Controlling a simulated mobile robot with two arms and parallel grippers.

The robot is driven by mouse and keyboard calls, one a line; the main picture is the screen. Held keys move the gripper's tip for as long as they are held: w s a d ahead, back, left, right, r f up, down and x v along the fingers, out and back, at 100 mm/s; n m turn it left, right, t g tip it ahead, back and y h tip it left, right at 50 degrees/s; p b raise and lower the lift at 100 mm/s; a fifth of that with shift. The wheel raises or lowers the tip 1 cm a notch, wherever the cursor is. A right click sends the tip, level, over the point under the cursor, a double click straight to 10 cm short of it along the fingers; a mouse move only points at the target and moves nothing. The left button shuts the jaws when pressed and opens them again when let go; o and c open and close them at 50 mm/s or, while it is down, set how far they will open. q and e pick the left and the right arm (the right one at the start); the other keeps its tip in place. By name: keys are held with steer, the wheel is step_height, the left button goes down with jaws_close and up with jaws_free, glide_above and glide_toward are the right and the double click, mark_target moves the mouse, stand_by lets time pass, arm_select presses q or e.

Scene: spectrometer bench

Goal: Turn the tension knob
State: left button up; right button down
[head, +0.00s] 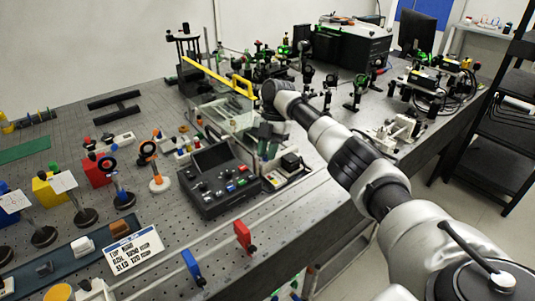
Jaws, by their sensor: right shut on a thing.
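My right arm comes in from the lower right. Its gripper (267,143) points down beside the clear-walled apparatus with the yellow bar (218,76), at the back right of the dark control box (219,176). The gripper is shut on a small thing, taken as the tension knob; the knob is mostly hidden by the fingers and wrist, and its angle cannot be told. The control box has a dark screen and several knobs and coloured buttons. My left gripper is not in view.
Optics mounts crowd the bench behind. A red clip (243,236) and a blue clip (193,266) stand near the front edge, beside a label card (133,249). The perforated bench top between is partly clear.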

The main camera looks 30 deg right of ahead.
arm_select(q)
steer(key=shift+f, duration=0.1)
arm_select(e)
steer(key=shift+n, duration=0.3)
steer(key=c, duration=1.3)
jaws_free()
